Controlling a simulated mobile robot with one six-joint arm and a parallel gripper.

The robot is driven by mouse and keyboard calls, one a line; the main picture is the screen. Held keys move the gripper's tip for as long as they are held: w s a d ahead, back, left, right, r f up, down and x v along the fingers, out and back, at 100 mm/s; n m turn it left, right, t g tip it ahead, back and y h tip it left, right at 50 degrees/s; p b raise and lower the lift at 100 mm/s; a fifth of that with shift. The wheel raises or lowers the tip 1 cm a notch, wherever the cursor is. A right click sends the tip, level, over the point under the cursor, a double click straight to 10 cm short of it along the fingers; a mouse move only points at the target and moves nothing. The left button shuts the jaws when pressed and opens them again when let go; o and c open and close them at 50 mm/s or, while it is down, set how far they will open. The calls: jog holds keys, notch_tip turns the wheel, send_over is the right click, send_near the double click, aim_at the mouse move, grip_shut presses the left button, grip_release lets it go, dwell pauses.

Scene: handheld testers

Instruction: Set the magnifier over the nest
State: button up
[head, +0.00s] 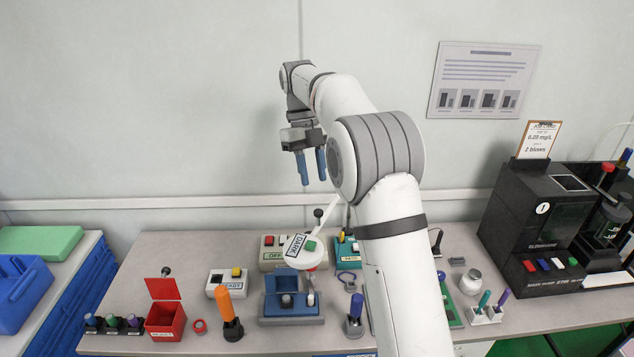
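My gripper (311,174) is raised high above the bench, against the wall. Its two blue fingers point down, apart, with nothing between them. A white round head on a slanted white arm (326,218), with a tag reading DARK (298,246), stands over the back of the bench; it looks like the magnifier, but I cannot be sure. Below and in front of it is a blue block (290,307) holding a small dark round piece, possibly the nest. The white head appears behind and above this block. My gripper is well above both, touching neither.
A red open-lidded box (165,320), an orange-handled tool (228,312) and a READY box (228,283) stand left. A blue-topped tool (355,315) stands right of the block. A black machine (540,235) fills the right side. My arm hides part of the bench.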

jog(key=s+d+n+y, duration=0.1)
jog(key=d+y, duration=0.1)
jog(key=s+d+n+t+y, duration=0.1)
jog(key=s+d, duration=0.1)
jog(key=d, duration=0.1)
jog(key=s+d+n+t+y+b, duration=0.1)
jog(key=s+d+n+y, duration=0.1)
jog(key=shift+s+d+r+y, duration=0.2)
jog(key=shift+d+r+y, duration=0.05)
jog(key=shift+d+y, duration=0.05)
jog(key=c, duration=0.6)
jog(key=s+d+n+t+y, duration=0.1)
jog(key=s+d+t, duration=0.1)
jog(key=s+d+n+t+y+b, duration=0.1)
jog(key=s+d+t, duration=0.1)
jog(key=d+t, duration=0.1)
jog(key=shift+s+r+y, duration=0.2)
jog(key=shift+s+y, duration=0.1)
jog(key=shift+s, duration=0.1)
grip_shut()
jog(key=w+a+f+t, duration=0.1)
jog(key=w+a+f, duration=0.3)
jog(key=a+f, duration=0.4)
jog(key=shift+w+n+p, duration=0.3)
jog(key=shift+w+n, duration=0.1)
jog(key=shift+w+a, duration=0.1)
